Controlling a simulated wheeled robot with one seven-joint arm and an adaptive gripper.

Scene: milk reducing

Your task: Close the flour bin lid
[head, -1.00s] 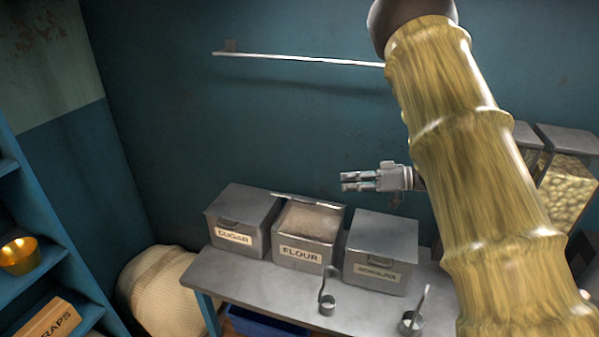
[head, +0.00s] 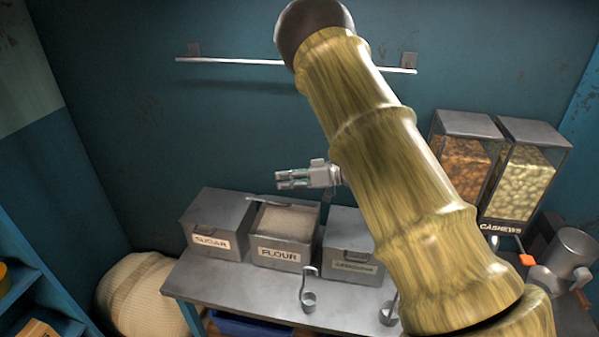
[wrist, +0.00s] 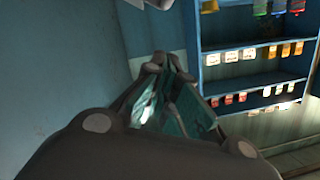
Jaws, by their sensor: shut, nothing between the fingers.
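The flour bin (head: 281,252) is a grey metal box with a FLOUR label, standing between two other bins on the metal table. Its top is open and pale flour (head: 288,221) shows inside. Its lid (head: 283,200) is raised and seen nearly edge-on at the bin's back edge. My gripper (head: 280,180) is shut and empty, pointing left in the air above and behind the flour bin, apart from the lid. In the wrist view my gripper's fingers (wrist: 178,105) are close together with nothing held; the bin does not show there.
The sugar bin (head: 215,226) and a third bin (head: 351,250) have shut lids. Nut dispensers (head: 515,170) stand at the right. A wall shelf (head: 230,61) hangs above. A blue shelf unit (wrist: 250,72) shows in the wrist view.

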